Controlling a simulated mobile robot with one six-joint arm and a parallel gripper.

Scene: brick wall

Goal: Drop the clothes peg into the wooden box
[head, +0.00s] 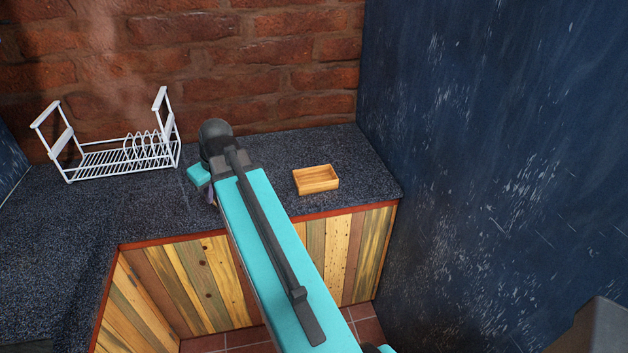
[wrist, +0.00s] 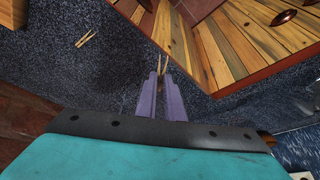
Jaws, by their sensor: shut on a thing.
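The wooden box (head: 316,187) is a small, open, light-brown tray on the dark speckled counter, right of my arm in the head view. My gripper (wrist: 161,78) has purple fingers, shut on a thin wooden clothes peg (wrist: 161,61), whose two prongs stick out past the fingertips. In the head view my gripper (head: 211,193) is mostly hidden behind my own arm, over the counter left of the box, and the peg is hidden there. A similar peg-like wooden thing (wrist: 86,39) lies apart on the counter in the wrist view.
A white dish rack (head: 120,155) stands at the left on the counter (head: 255,150), against the brick wall. A dark blue wall (head: 480,150) closes the right side. The counter has a red-brown front edge. The counter between my arm and the box is clear.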

